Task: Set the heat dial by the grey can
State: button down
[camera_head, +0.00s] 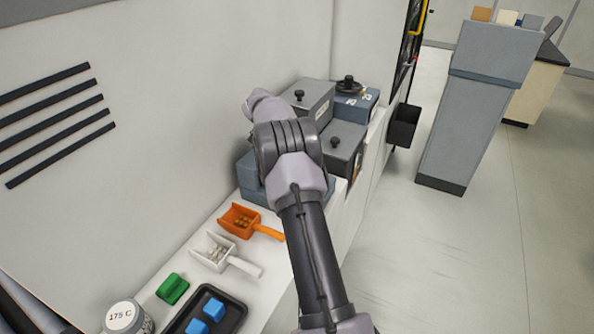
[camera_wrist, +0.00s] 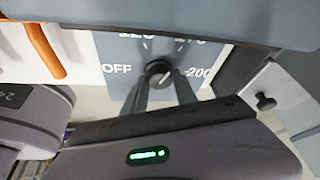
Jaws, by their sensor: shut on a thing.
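The heat dial (camera_wrist: 158,70) is a small dark round knob on a blue-grey panel in the wrist view. Around it are printed OFF at left, 200 at right and two partly cut-off numbers above. A pale pointer mark shows on the knob, but its exact setting is too small to read. My gripper (camera_wrist: 160,80) is shut on the knob, with a finger on each side. In the head view my arm hides the gripper and dial. The grey can (camera_head: 122,317) stands at the bottom left, its white label reading 175 C.
An orange scoop (camera_head: 239,220), a white scoop (camera_head: 214,252), a green block (camera_head: 173,288) and a black tray (camera_head: 238,311) with blue blocks lie along the white counter. Grey boxes with knobs (camera_head: 335,141) stand beyond my arm. Open floor lies to the right.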

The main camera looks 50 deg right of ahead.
jog(key=shift+m+p, duration=0.4)
jog(key=shift+m, duration=0.1)
jog(key=c, duration=1)
grip_release()
jog(key=shift+w, duration=0.1)
jog(key=shift+o, duration=0.2)
jog(key=p+v, duration=0.6)
jog(key=v, duration=0.6)
jog(key=shift+d, duration=0.2)
